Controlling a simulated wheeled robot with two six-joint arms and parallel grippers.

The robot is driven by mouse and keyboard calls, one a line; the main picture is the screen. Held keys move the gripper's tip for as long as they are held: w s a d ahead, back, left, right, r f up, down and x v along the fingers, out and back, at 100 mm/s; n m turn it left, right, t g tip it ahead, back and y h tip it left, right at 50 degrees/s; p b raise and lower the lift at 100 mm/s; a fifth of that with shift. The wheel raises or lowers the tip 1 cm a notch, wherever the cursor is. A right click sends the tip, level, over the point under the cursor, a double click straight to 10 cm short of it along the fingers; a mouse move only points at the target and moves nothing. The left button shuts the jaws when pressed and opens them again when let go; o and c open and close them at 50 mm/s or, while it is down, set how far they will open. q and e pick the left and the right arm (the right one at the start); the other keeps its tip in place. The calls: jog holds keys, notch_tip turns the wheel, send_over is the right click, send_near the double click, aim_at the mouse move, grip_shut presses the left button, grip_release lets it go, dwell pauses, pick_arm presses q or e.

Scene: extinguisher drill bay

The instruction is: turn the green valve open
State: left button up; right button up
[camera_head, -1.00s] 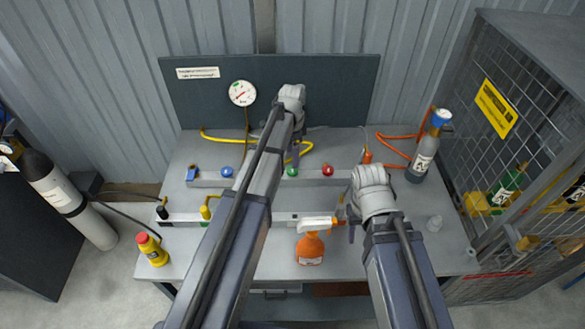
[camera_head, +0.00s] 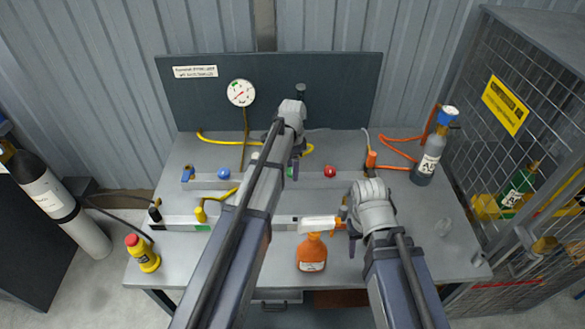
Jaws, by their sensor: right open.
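A grey rail (camera_head: 313,181) on the bench carries a blue knob (camera_head: 223,172) on the left and a red knob (camera_head: 330,171) on the right. My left gripper (camera_head: 294,168) points down at the rail between them, just left of the red knob. The green valve is hidden behind this gripper and its arm; I cannot tell if they touch. Whether the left jaws are open or shut does not show clearly. My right gripper (camera_head: 348,232) is open, low over the front right of the bench, beside the orange spray bottle (camera_head: 312,254).
A gauge (camera_head: 241,93) hangs on the dark back panel (camera_head: 335,90). A grey bottle with a blue cap (camera_head: 430,158) and orange hoses stand at the bench's right. A yellow bottle (camera_head: 143,255) stands front left. A mesh cage (camera_head: 500,145) borders the right side.

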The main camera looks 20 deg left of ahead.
pick_arm(q)
grip_shut()
dwell(0.3)
jog(key=shift+n, duration=0.3)
jog(key=n, duration=0.3)
jog(key=shift+n, duration=0.3)
jog(key=n, duration=0.4)
jog(key=shift+n, duration=0.3)
jog(key=n, duration=0.4)
jog(key=shift+n, duration=2.5)
